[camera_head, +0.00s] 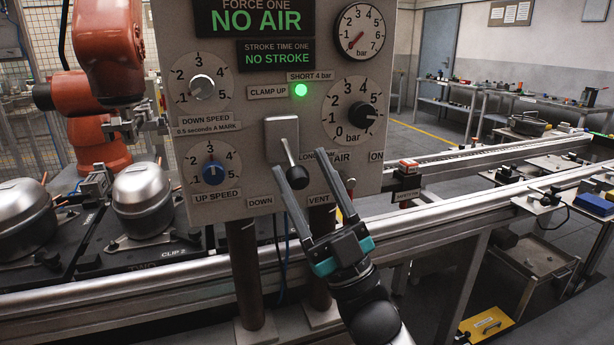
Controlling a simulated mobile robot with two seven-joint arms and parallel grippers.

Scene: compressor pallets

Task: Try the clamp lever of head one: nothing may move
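The grey control panel (255,110) fills the middle of the view. Its clamp lever (289,152) has a grey mount and a black ball knob (298,178), and it hangs down, tilted slightly right, above the label DOWN. The green lamp beside CLAMP UP (300,90) is lit. The displays read NO AIR (255,20) and NO STROKE (279,57). My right gripper (301,163) comes up from below with its two dark fingers spread, one each side of the knob in the picture. Whether they touch it I cannot tell. My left gripper is out of view.
Left of the panel stand rounded metal compressor shells (143,200) on a dark pallet and an orange robot arm (100,60). Metal conveyor rails (450,220) run past behind my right gripper. A yellow item (487,323) lies low at right. Benches stand at the back.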

